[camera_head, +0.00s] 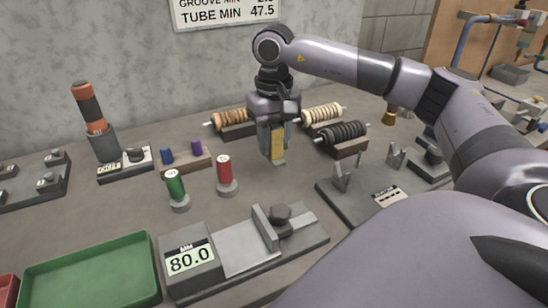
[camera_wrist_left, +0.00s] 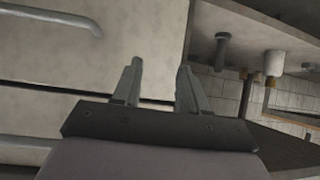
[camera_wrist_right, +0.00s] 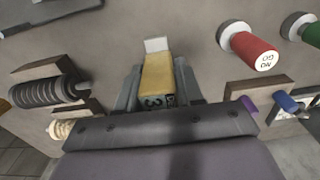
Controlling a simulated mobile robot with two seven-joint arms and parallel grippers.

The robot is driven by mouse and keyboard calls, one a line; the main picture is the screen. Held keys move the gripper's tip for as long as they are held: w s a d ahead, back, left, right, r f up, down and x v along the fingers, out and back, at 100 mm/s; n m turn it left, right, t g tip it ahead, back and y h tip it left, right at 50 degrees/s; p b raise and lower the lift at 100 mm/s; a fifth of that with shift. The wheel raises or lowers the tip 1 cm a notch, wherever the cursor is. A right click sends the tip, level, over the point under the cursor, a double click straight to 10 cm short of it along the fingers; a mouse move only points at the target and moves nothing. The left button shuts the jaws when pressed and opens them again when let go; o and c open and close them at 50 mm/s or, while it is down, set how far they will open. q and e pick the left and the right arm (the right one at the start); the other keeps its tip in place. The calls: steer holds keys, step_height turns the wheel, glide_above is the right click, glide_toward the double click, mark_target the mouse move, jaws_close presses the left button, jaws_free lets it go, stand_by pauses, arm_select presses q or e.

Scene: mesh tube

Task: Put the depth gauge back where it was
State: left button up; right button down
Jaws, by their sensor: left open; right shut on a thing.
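The depth gauge (camera_head: 277,147) appears to be the yellow block with a pale grey tip. My right gripper (camera_head: 274,143) is shut on it and holds it upright, tip down, over the middle of the bench. In the right wrist view the gauge (camera_wrist_right: 157,75) sits between the fingers, with dark markings at its near end. I cannot tell whether its tip touches the bench. My left gripper (camera_wrist_left: 159,72) is open and empty in the left wrist view, facing pale panels; it is not in the head view.
Red (camera_head: 227,173) and green (camera_head: 175,188) plug gauges stand left of the held gauge. Brush-like rollers on racks (camera_head: 343,133) stand behind and right. A measuring device reading 80.0 (camera_head: 190,262) and a green tray (camera_head: 92,275) are in front. A fixture plate (camera_head: 360,203) lies right.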

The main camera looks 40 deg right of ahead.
mark_target(274, 126)
steer(key=shift+f, duration=2.3)
steer(key=shift+f, duration=0.2)
steer(key=c, duration=0.7)
jaws_free()
steer(key=shift+r, duration=0.1)
step_height(274, 126, up, 11)
steer(key=shift+r, duration=0.6)
